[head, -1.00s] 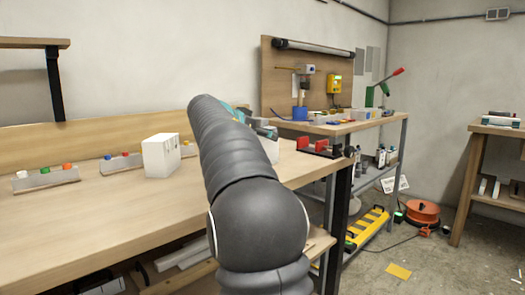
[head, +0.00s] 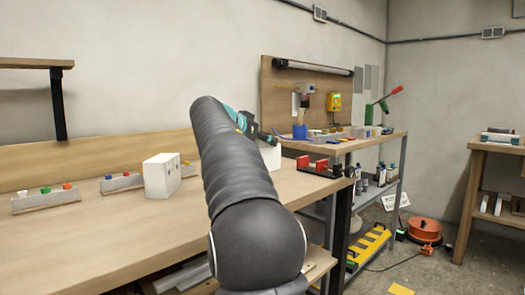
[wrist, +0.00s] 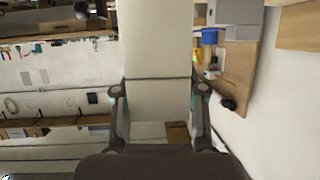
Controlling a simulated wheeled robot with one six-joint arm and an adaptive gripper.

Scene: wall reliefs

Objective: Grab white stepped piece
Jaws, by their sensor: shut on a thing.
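The white stepped piece (wrist: 155,45) fills the upper middle of the wrist view, with a line across it where its faces meet. My gripper (wrist: 160,90) is shut on it, one dark finger against each side. In the head view my gripper (head: 262,134) is partly hidden behind my dark ribbed arm. A bit of the white stepped piece (head: 272,156) shows just below it, to the right of my arm. The rest of the piece is hidden there.
A white box (head: 161,176) stands on the long wooden bench (head: 110,235), left of my arm. Strips with coloured knobs (head: 45,201) lie along its back. A red vise (head: 314,165) sits at the right end. A second bench (head: 365,143) with tools stands beyond.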

